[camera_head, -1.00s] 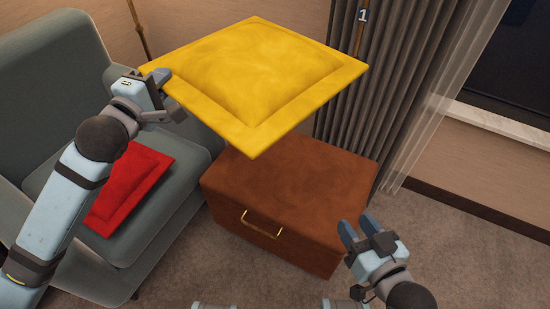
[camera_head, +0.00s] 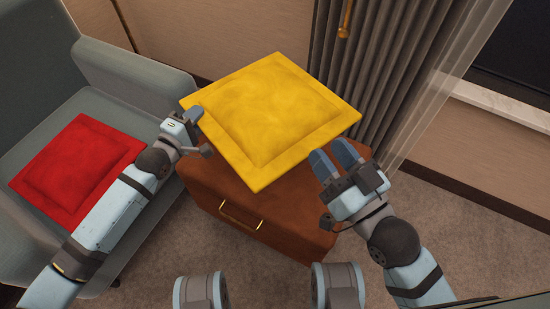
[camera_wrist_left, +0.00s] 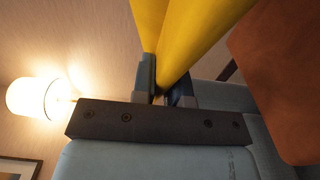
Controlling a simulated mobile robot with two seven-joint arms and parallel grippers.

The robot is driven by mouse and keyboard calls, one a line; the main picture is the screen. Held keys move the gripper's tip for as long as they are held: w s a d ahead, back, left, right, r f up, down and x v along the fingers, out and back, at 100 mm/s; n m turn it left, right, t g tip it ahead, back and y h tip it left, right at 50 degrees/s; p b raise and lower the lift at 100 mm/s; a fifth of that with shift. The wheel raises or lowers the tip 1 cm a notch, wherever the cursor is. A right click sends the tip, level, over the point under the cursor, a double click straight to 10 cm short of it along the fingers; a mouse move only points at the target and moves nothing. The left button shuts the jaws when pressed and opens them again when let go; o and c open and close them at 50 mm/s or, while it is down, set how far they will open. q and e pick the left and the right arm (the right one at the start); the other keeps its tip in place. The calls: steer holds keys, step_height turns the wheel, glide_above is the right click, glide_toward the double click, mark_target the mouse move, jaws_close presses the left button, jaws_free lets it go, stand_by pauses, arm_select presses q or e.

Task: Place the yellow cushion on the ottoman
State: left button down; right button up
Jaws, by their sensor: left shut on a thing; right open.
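The yellow cushion (camera_head: 272,112) is flat and roughly level, over the brown ottoman (camera_head: 210,190) with a gold handle, covering much of its top. I cannot tell whether it touches the ottoman. My left gripper (camera_head: 194,122) is shut on the cushion's left corner; the left wrist view shows the cushion (camera_wrist_left: 185,40) pinched between the fingers (camera_wrist_left: 163,92), with the ottoman (camera_wrist_left: 285,90) at the right. My right gripper (camera_head: 338,158) is open and empty beside the cushion's right front edge, near the ottoman's right side.
A grey armchair (camera_head: 165,85) with a red cushion (camera_head: 75,170) on its seat stands at the left. Grey curtains (camera_head: 375,70) hang behind the ottoman. Carpet (camera_head: 480,245) is free at the right. A lit lamp (camera_wrist_left: 32,97) shows in the left wrist view.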

arm_select(q)
steer(key=shift+d+f, duration=0.2)
steer(key=shift+f, duration=0.55)
step_height(320, 180, down, 16)
steer(key=b, duration=0.6)
steer(key=shift+b, duration=0.4)
step_height(320, 180, down, 4)
steer(key=shift+r+b, duration=0.1)
steer(key=shift+b, duration=0.8)
arm_select(e)
step_height(320, 180, down, 10)
steer(key=w+n+g, duration=0.1)
steer(key=g, duration=0.2)
steer(key=shift+a+r+n, duration=0.15)
steer(key=shift+a+n, duration=0.1)
steer(key=shift+n, duration=0.15)
